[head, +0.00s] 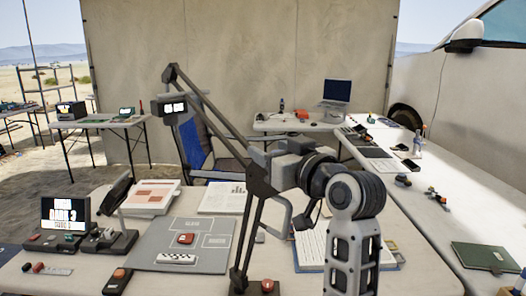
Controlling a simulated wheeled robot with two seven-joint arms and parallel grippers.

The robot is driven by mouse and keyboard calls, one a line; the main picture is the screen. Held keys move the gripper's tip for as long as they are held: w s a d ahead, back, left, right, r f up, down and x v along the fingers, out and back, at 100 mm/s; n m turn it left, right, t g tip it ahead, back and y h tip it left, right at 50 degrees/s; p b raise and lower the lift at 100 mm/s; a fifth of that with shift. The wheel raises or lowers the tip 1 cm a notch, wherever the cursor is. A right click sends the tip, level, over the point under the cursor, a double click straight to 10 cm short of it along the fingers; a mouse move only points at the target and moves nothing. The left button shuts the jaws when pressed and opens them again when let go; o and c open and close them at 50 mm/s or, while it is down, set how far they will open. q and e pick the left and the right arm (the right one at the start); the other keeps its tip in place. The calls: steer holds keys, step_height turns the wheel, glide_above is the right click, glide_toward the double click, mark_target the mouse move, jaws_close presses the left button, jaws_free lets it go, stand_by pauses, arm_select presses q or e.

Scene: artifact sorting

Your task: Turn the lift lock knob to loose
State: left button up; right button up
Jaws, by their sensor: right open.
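A dark jointed boom arm (212,118) rises from a base (239,288) at the front edge of the near table. A small boxy head with a lit display (173,107) hangs from its top. My right arm comes up from the bottom right and bends left. My right gripper (262,166) is open at the boom's middle joint, overlapping it in the picture; I cannot tell whether it touches. No lift lock knob can be clearly made out; the gripper covers much of that joint. A red knob or button (267,286) sits at the boom's base. My left gripper is out of view.
A blue chair (190,140) stands behind.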

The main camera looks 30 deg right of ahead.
steer(key=c, duration=1)
